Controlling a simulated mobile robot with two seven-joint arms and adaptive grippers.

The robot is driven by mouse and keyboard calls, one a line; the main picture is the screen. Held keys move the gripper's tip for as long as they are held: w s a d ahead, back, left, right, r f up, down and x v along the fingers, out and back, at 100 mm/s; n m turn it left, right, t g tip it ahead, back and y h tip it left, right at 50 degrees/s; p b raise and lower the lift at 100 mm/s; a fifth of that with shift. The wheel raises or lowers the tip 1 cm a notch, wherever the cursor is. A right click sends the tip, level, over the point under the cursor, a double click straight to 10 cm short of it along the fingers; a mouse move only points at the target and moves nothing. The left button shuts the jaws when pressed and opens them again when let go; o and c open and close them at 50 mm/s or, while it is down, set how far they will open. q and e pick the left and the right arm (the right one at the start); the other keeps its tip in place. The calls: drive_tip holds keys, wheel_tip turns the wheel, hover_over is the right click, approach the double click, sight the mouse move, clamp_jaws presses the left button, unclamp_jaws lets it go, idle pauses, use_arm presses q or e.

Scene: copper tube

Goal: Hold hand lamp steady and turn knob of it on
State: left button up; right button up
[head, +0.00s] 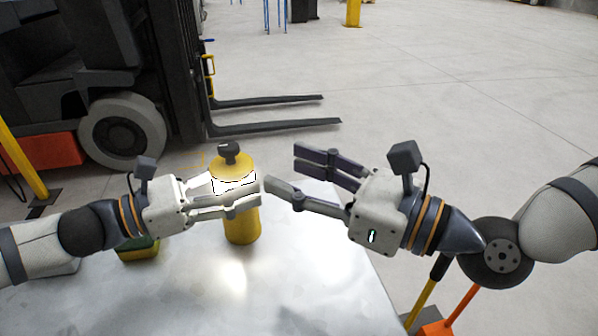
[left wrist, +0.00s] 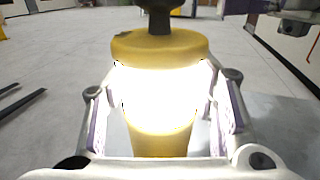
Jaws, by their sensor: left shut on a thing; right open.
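The hand lamp (head: 241,228) is a yellow cylinder standing upright on the table, with a dark knob (head: 229,152) on top. Its middle band is glaring white in the left wrist view (left wrist: 160,95), where the knob's base (left wrist: 160,18) also shows. My left gripper (head: 248,192) is shut on the lamp's body, with one finger on each side. My right gripper (head: 284,170) is open and empty, just right of the lamp. Its fingers point left and are apart from the knob.
The pale table (head: 300,290) has free room in front of the lamp. A green and yellow block (head: 138,250) lies partly hidden under my left arm. A forklift (head: 120,125) stands behind at the left, its forks reaching right. Orange and yellow items stand beyond the table's right edge.

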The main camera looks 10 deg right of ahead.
use_arm(q)
drive_tip(key=o, duration=1.5)
